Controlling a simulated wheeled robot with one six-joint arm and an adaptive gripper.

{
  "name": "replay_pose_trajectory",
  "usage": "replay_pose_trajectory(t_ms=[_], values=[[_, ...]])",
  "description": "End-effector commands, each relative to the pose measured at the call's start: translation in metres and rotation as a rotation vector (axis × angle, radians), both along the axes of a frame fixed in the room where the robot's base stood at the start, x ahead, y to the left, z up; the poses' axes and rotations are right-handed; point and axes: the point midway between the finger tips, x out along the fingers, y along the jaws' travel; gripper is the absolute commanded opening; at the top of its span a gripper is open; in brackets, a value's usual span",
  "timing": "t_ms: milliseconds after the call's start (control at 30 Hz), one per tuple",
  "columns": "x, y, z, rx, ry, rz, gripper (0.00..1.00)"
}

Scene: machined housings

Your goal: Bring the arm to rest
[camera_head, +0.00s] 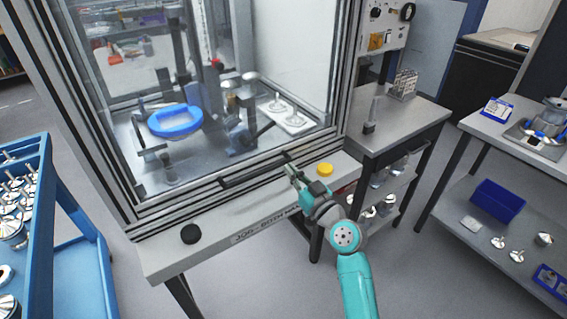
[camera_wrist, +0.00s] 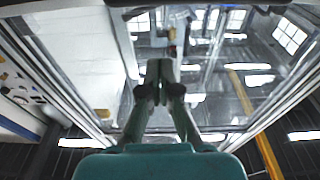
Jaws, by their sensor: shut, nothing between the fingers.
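My arm is teal with grey joints and reaches up from the bottom of the head view. My gripper (camera_head: 288,164) is at its end, over the front shelf (camera_head: 215,222) of the glazed machine, close to the dark handle bar. In the wrist view the two fingers of my gripper (camera_wrist: 160,70) meet at their tips, shut and empty. Behind them the wrist view shows glass panes, frame bars and bright windows or lamps. Whether the gripper touches the handle bar (camera_head: 255,171) I cannot tell.
A yellow button (camera_head: 325,169) and a black button (camera_head: 190,234) sit on the shelf. Inside the machine are a blue ring (camera_head: 175,121) and a white tray (camera_head: 290,122) with metal parts. A blue cart (camera_head: 75,240) stands left; grey tables (camera_head: 425,118) stand right. Floor between is clear.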

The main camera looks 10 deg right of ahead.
Motion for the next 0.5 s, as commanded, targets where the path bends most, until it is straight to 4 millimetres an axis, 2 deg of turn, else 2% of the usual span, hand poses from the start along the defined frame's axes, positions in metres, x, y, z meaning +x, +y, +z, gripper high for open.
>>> replay_pose_trajectory(t_ms=[133,367,500], values=[[-0.013,-0.005,-0.002,0.001,0.0,0.0,0.0],[-0.018,-0.006,-0.005,0.002,0.004,-0.002,0.0],[-0.035,-0.007,-0.028,0.01,0.037,-0.028,0.0]])
